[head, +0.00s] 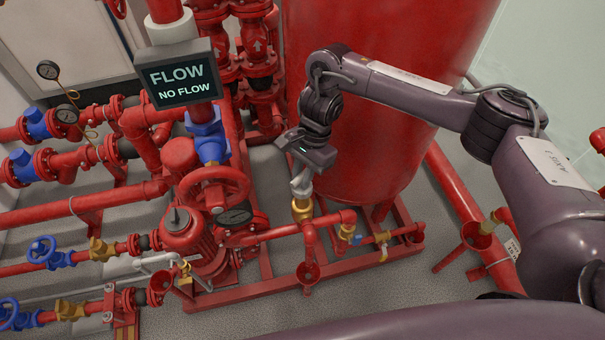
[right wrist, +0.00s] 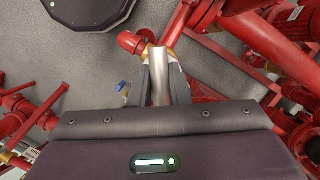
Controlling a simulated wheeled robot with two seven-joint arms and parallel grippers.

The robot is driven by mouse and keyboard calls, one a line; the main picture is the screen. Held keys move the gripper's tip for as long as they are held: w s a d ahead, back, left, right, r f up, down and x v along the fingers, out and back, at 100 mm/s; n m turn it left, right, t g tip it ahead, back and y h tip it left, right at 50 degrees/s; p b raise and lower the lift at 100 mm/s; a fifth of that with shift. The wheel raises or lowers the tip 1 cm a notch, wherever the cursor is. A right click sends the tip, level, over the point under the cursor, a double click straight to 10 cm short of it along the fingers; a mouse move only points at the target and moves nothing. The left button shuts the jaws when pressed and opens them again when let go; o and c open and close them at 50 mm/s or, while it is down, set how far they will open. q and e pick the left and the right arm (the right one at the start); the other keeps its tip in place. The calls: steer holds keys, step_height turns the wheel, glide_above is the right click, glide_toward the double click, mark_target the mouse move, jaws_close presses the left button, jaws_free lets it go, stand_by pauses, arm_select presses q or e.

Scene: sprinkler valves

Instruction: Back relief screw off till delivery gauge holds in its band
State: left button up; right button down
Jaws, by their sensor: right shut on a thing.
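My right gripper (head: 301,183) points down onto the top of a brass relief valve (head: 302,209) on the red pipework in front of the tank. In the right wrist view its two fingers (right wrist: 161,88) are shut on a pale metal screw (right wrist: 161,72), one finger on each side. A bit of brass shows beyond the screw. My left gripper is not in view.
A display (head: 181,80) reads "FLOW NO FLOW". The large red tank (head: 390,130) stands close behind my right gripper. A red handwheel (head: 213,187) and pump are to the left. Two small gauges (head: 48,69) are at far left. An open red funnel (head: 308,272) sits below the valve.

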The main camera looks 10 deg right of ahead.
mark_target(300, 177)
steer(key=c, duration=1.3)
jaws_free()
step_height(300, 177, up, 3)
steer(key=shift+r+p, duration=0.1)
steer(key=shift+p, duration=0.95)
